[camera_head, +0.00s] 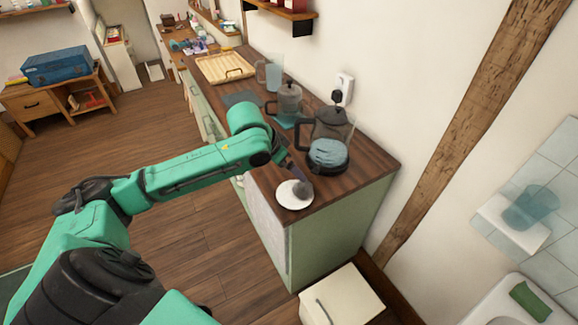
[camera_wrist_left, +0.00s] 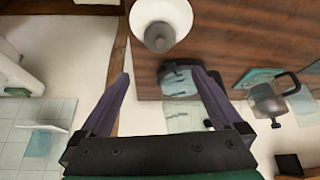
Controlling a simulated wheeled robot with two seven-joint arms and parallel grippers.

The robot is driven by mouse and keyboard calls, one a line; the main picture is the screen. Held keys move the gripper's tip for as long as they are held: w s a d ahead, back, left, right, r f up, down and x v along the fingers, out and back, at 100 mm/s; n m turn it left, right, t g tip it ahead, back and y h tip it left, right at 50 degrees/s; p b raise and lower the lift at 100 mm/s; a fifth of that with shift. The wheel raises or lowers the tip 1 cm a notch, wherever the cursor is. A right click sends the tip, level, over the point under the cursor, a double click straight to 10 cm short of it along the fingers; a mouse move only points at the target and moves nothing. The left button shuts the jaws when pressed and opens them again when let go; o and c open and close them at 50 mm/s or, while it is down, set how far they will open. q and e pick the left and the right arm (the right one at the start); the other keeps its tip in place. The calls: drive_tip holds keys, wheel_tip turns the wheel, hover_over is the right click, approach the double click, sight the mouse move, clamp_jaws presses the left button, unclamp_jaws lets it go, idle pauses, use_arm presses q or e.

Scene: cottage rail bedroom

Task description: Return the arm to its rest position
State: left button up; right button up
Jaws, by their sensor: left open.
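My left arm (camera_head: 200,168) reaches from the left over the counter. My left gripper (camera_wrist_left: 164,85) is open, with nothing between its two fingers in the left wrist view. In the head view the gripper (camera_head: 298,172) is mostly hidden behind its wrist, near a white saucer (camera_head: 287,199). A small grey rounded object (camera_head: 302,198) sits on the saucer. The saucer (camera_wrist_left: 160,10) and the grey object (camera_wrist_left: 160,38) also show at the top of the left wrist view, beyond the fingertips. My right gripper is not in view.
The floor (camera_head: 165,240) left of the counter is clear.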

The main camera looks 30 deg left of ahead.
use_arm(q)
drive_tip(key=shift+f, duration=0.1)
drive_tip(key=s+d+f+m, duration=0.1)
drive_tip(key=s+d+f, duration=0.6)
drive_tip(key=d+f, duration=0.1)
drive_tip(key=s+a+f+n+g+y, duration=0.1)
drive_tip(key=s+a+f+n, duration=0.15)
drive_tip(key=s, duration=0.45)
drive_tip(key=s+a+f+n+g+y, duration=0.1)
drive_tip(key=s+a+f, duration=0.15)
drive_tip(key=s, duration=0.35)
wheel_tip(320, 180, down, 22)
drive_tip(key=s+g, duration=0.1)
drive_tip(key=s, duration=0.1)
drive_tip(key=s+a+f+g+b, duration=0.1)
drive_tip(key=s+a+f, duration=0.1)
drive_tip(key=s+f, duration=1.4)
drive_tip(key=shift+s+a+m+g+b, duration=0.3)
drive_tip(key=shift+s+a+m, duration=0.05)
drive_tip(key=shift+m, duration=0.1)
